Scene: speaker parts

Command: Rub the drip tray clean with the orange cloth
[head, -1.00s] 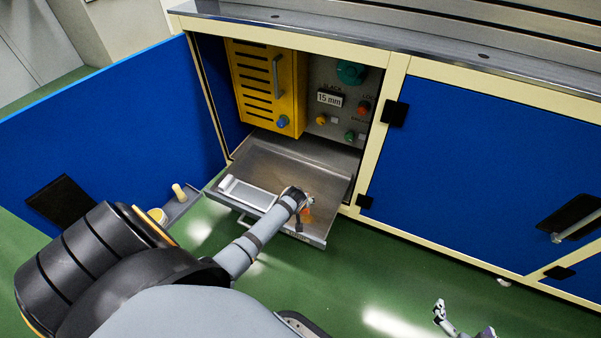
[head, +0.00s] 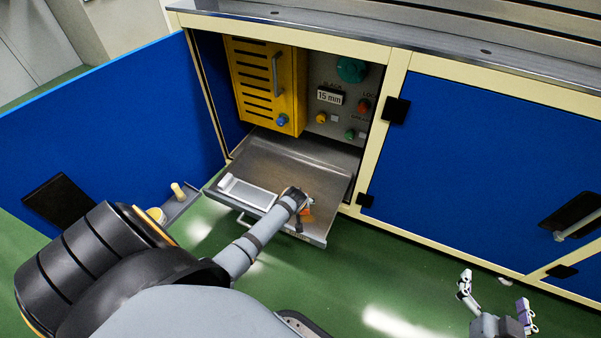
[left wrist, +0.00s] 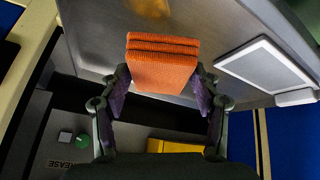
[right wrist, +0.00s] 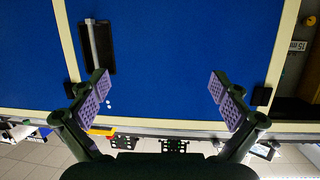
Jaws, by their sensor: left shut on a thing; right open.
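The drip tray (head: 290,158) is a grey metal tray pulled out of the open cabinet, low above the green floor. Whether the cloth touches the tray is unclear. A brownish-yellow stain (left wrist: 150,8) shows on the tray in the left wrist view, beyond the cloth. My right gripper (head: 496,291) is open and empty at the lower right, in front of the blue doors.
A light-framed rectangular piece (head: 247,192) sits at the tray's front left. The open blue door (head: 110,120) stands left, with a small shelf (head: 180,207) holding a yellowish pot and knob. A yellow vented box (head: 265,85) and control panel (head: 335,75) are above the tray.

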